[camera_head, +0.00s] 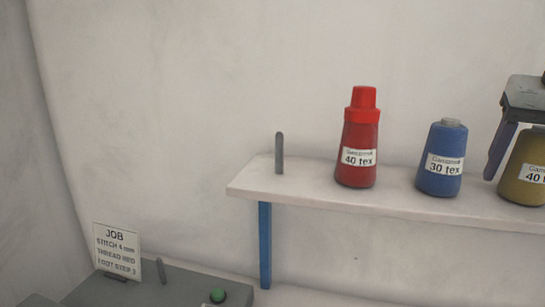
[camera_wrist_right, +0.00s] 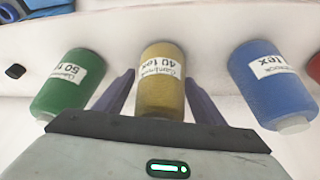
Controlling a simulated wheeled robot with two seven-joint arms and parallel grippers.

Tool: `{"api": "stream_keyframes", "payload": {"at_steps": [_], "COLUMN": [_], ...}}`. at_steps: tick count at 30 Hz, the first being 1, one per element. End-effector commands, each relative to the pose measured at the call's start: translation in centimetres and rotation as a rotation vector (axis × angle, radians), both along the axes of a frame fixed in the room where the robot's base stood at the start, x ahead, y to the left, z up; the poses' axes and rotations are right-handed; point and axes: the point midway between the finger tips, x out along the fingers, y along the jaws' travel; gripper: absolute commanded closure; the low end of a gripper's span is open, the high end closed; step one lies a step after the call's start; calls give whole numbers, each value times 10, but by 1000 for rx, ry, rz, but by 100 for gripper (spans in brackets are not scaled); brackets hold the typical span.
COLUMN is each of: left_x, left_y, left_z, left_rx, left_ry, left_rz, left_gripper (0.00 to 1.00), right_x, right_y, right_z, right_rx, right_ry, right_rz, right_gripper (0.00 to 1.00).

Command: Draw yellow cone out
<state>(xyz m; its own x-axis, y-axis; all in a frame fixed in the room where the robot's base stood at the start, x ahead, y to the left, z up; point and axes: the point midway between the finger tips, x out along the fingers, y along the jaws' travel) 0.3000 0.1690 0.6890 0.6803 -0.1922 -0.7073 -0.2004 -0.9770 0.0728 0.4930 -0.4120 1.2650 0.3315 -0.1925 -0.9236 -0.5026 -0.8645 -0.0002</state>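The yellow cone (camera_head: 519,178) stands on the wall shelf (camera_head: 300,186), cut off by the right edge of the head view. Its label reads 40 tex in the right wrist view (camera_wrist_right: 160,82). My right gripper (camera_wrist_right: 160,78) is open, with one purple finger on each side of the yellow cone. Gaps show between the fingers and the cone in the wrist view. In the head view one finger hangs beside the cone's left side. My left gripper is not in view.
The blue 30 tex cone (camera_head: 442,160) stands left of the yellow one, and a red 40 tex cone (camera_head: 358,150) further left. A green cone (camera_wrist_right: 68,84) is on the other side. A grey peg (camera_head: 279,153) stands at the shelf's left end. A job card (camera_head: 117,251) is below.

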Motion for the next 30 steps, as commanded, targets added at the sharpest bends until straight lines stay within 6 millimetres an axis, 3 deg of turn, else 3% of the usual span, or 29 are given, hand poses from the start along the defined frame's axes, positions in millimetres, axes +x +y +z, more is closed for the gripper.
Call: {"api": "stream_keyframes", "payload": {"at_steps": [2,9,30], "left_x": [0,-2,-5], "left_y": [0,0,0], "left_z": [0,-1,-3], "left_rx": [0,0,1], "left_ry": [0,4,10], "left_rz": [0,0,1], "left_gripper": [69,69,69], "right_x": [0,0,0], "right_y": [0,0,0], "right_z": [0,1,20], "right_rx": [0,-1,-1], "right_ry": [0,-1,-2], "right_rz": [0,0,-1], "right_gripper": [51,92,93]}}
